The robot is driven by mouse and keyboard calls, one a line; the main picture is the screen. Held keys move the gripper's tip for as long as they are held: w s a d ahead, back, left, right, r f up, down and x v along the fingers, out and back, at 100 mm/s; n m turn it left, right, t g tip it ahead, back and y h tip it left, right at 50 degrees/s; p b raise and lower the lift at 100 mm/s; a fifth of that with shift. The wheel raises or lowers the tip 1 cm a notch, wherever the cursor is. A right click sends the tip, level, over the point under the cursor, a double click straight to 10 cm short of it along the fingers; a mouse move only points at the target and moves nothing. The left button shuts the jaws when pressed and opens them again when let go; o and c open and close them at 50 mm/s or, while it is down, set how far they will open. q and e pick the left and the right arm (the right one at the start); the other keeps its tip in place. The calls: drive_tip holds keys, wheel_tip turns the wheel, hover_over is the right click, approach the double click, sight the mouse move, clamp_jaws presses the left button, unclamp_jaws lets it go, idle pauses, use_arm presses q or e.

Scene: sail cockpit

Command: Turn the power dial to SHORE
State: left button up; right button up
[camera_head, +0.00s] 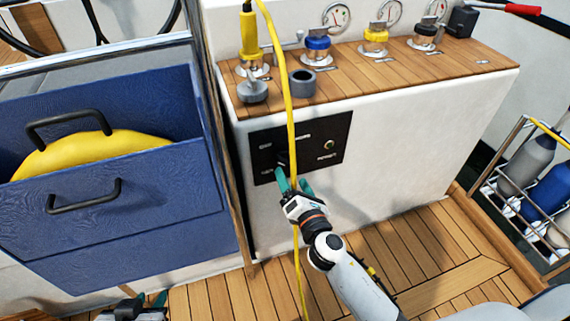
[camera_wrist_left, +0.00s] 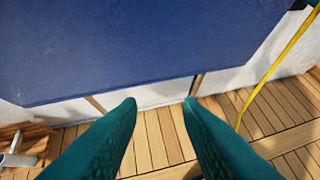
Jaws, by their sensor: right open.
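The black power panel (camera_head: 318,138) is set in the white front of the counter. Its dark power dial (camera_head: 282,160) sits left of the panel's middle, close to the yellow cable. The dial is small here, and I cannot read its setting or the labels. My right gripper (camera_head: 293,181) is open, its teal fingers at the panel's lower edge just below the dial. I cannot tell whether a finger touches the dial. My left gripper (camera_head: 151,299) is low at the bottom left, away from the panel. In the left wrist view its fingers (camera_wrist_left: 160,102) are apart with nothing between them.
A yellow cable (camera_head: 289,100) hangs from a yellow plug (camera_head: 249,36) down across the panel and past my right gripper. A blue locker (camera_head: 125,205) holding a yellow object (camera_head: 95,150) stands at left. A bottle rack (camera_head: 500,200) is at right. Valves line the wooden countertop (camera_head: 350,75).

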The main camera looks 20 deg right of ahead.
sight(286, 166)
drive_tip(key=w, duration=0.6)
drive_tip(key=shift+a, duration=0.1)
drive_tip(key=shift+w, duration=0.4)
use_arm(q)
drive_tip(key=shift+w+d+r+t, duration=0.25)
drive_tip(key=shift+w+r+t, duration=0.35)
drive_tip(key=shift+w, duration=0.1)
drive_tip(key=shift+f, duration=0.1)
use_arm(e)
drive_tip(key=c, duration=1)
